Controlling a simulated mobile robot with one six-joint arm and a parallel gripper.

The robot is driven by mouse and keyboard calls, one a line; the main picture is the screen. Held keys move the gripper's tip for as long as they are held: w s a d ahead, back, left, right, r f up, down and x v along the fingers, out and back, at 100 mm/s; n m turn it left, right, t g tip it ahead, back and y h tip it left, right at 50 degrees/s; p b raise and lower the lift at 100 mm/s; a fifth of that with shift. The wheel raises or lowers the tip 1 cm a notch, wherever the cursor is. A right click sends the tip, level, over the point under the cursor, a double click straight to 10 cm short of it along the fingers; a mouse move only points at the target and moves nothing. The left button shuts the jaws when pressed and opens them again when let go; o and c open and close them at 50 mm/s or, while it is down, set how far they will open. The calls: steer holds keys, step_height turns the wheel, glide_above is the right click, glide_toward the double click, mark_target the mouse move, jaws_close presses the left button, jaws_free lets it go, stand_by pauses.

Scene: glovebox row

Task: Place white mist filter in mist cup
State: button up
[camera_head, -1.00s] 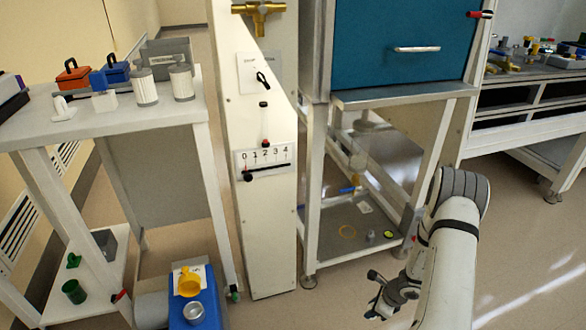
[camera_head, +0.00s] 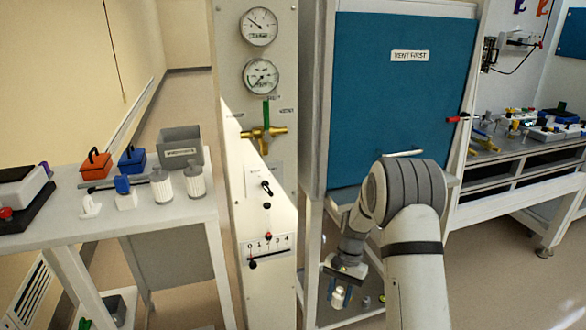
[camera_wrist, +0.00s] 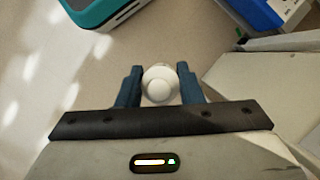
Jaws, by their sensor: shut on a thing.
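My gripper (camera_wrist: 160,88) is shut on a white round-topped piece, which I take to be the white mist filter (camera_wrist: 160,82). It sits between the two blue fingers in the wrist view. In the head view my gripper (camera_head: 341,292) points down in front of the teal-fronted cabinet, with the white filter (camera_head: 342,299) low between its fingers. I cannot make out the mist cup in either current view. A blue body (camera_wrist: 250,10) shows only in part at the top right of the wrist view.
A side table (camera_head: 150,222) at left carries white canisters (camera_head: 194,182), an orange box (camera_head: 96,165), a blue box (camera_head: 131,159) and a grey bin (camera_head: 181,147). A gauge panel (camera_head: 258,160) stands between it and the teal cabinet (camera_head: 400,110). A teal-edged object (camera_wrist: 105,12) lies below my gripper.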

step_height(320, 180, up, 16)
steer(key=d+n+h+p, duration=0.2)
steer(key=n+p, duration=0.3)
steer(key=p, duration=0.1)
steer(key=x, duration=1)
steer(key=shift+w+d+f+n+g, duration=0.2)
steer(key=shift+w+f+n+g, duration=0.1)
steer(key=shift+f+n, duration=0.1)
steer(key=shift+s, duration=0.1)
